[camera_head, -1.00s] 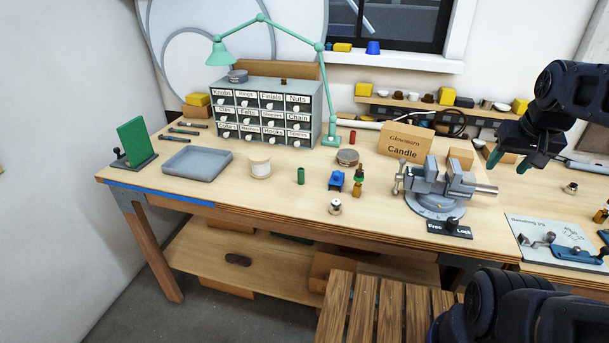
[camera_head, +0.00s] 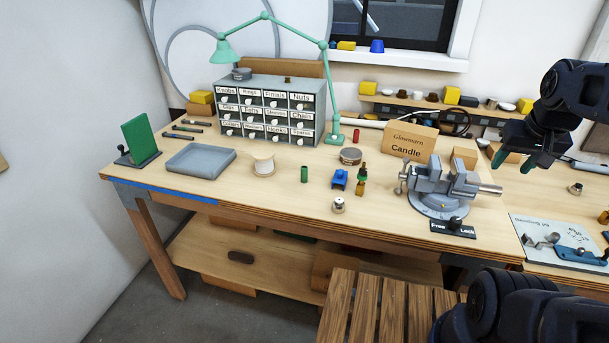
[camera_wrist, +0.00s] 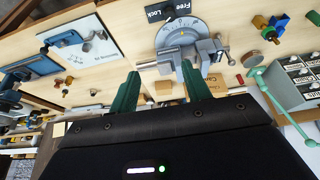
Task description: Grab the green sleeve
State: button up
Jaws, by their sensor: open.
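The green sleeve (camera_head: 304,174) is a small upright cylinder on the bench, between the cream spool and the blue block. It stands clear of other things. My gripper (camera_head: 517,160) is at the right of the head view, above the bench and well to the right of the sleeve. Its green-tipped fingers are apart with nothing between them. In the wrist view my gripper (camera_wrist: 158,88) points toward the vise, and the two fingers are open. I cannot pick out the green sleeve in the wrist view.
A grey vise (camera_head: 440,187) stands between my gripper and the sleeve. Near the sleeve are a cream spool (camera_head: 263,165), a blue block (camera_head: 339,179), a red cylinder (camera_head: 356,136) and a round tin (camera_head: 350,156). A green lamp (camera_head: 328,90) arches behind. A grey tray (camera_head: 200,160) lies left.

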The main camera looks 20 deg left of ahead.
jog(key=w+a+r+n+g, duration=0.1)
jog(key=w+a+r+n, duration=0.1)
jog(key=w+a+n, duration=0.65)
jog(key=n+g, duration=0.4)
jog(key=n, duration=0.7)
send_over(304, 167)
jog(key=f, duration=1.6)
jog(key=shift+w+a+f, duration=0.1)
jog(key=shift+w+f, duration=0.2)
jog(key=shift+a+f, duration=0.15)
jog(key=shift+f, duration=0.25)
notch_tip(304, 167, down, 5)
jog(key=shift+r, duration=0.1)
jog(key=shift+s+d+f, duration=0.15)
jog(key=shift+f, duration=1.2)
jog(key=shift+s+d+f, duration=0.15)
jog(key=shift+f, duration=1.2)
jog(key=c, duration=1)
